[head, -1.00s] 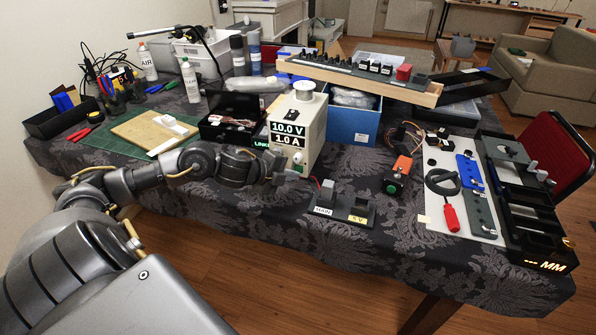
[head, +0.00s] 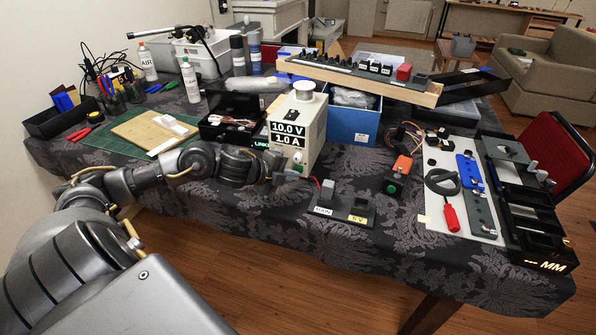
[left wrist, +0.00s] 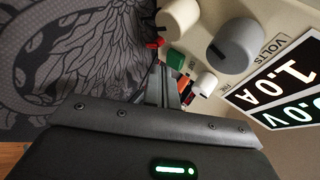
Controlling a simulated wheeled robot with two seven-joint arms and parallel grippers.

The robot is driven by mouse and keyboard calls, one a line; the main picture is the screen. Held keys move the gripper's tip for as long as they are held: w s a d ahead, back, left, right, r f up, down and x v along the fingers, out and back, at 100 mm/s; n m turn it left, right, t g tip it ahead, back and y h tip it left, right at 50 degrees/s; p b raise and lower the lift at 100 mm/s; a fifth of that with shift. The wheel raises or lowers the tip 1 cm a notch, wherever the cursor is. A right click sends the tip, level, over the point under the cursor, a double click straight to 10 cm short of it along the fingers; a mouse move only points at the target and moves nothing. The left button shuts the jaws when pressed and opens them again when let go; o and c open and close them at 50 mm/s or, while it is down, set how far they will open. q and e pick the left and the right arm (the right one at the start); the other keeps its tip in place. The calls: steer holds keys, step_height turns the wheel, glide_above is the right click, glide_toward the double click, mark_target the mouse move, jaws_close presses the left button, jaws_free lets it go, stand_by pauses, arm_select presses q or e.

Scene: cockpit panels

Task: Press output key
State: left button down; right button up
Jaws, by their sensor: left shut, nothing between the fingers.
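The power supply (head: 306,118) is a cream box with a display reading 10.0 V and 1.0 A. Its front panel also shows in the left wrist view (left wrist: 240,75), with grey and white knobs. A small green key (left wrist: 175,58) sits on that panel below the knobs; I take it as the output key. My left gripper (head: 284,176) is shut and empty in front of the panel's lower part. In the left wrist view its fingertips (left wrist: 164,70) are close beside the green key; I cannot tell whether they touch. My right gripper is out of view.
A black stand with labelled blocks (head: 340,206) and an orange box with a green button (head: 397,176) stand to the right. A white board with tools (head: 460,190) lies farther right. A black open box (head: 228,112) is left of the supply.

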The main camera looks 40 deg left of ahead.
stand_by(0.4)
arm_select(q)
steer(key=shift+w+a, duration=0.15)
steer(key=shift+w, duration=0.3)
steer(key=shift+s, duration=0.1)
steer(key=shift+s+p, duration=0.3)
steer(key=shift+s, duration=0.05)
steer(key=shift+s+d, duration=0.25)
steer(key=shift+s, duration=0.05)
steer(key=shift+s+d, duration=0.3)
steer(key=shift+s, duration=0.55)
steer(key=shift+s+d, duration=0.25)
steer(key=shift+s, duration=0.55)
steer(key=shift+s+d, duration=0.3)
steer(key=shift+s, duration=0.55)
